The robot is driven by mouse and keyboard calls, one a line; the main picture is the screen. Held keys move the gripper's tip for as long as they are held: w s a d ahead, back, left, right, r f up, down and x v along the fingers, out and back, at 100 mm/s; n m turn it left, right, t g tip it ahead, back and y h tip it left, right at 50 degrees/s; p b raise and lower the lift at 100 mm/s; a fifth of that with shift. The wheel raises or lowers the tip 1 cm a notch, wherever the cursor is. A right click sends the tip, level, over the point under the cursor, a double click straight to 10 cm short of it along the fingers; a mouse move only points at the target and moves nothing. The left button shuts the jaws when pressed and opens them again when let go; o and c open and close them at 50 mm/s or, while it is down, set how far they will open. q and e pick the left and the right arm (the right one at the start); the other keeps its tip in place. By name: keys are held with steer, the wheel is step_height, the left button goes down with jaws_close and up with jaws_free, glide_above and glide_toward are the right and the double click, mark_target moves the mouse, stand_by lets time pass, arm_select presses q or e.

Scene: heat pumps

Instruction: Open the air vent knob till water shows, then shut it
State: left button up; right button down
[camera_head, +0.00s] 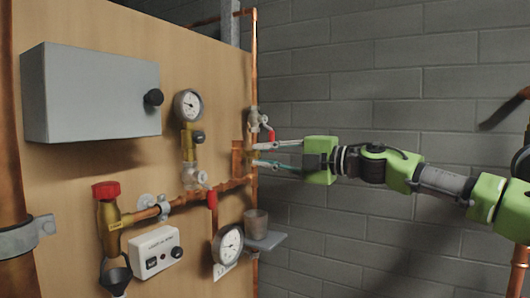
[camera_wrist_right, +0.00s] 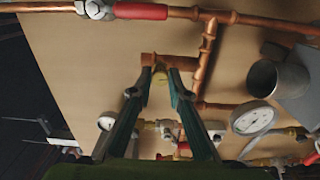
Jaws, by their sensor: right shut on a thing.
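My right gripper (camera_head: 256,155) reaches in from the right in the head view, its two fingers at the copper pipework on the board's right edge. In the right wrist view, the fingertips (camera_wrist_right: 163,77) close on a small brass-coloured knob (camera_wrist_right: 160,73), which I take to be the air vent knob. It sits at the end of a short copper branch (camera_wrist_right: 148,59). In the head view the knob is too small and covered to make out. I can make out no water at it. My left gripper is not in view.
A grey cup (camera_head: 256,222) stands on a small shelf (camera_head: 268,241) below the gripper; the cup also shows in the wrist view (camera_wrist_right: 288,82). A red-handled valve (camera_head: 268,130) is just above the fingers. A dial gauge (camera_head: 229,246) hangs lower. The brick wall side is clear.

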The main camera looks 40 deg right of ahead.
steer(key=shift+m+p, duration=0.3)
steer(key=shift+m, duration=0.8)
steer(key=c, duration=1.9)
jaws_free()
steer(key=v, duration=1.2)
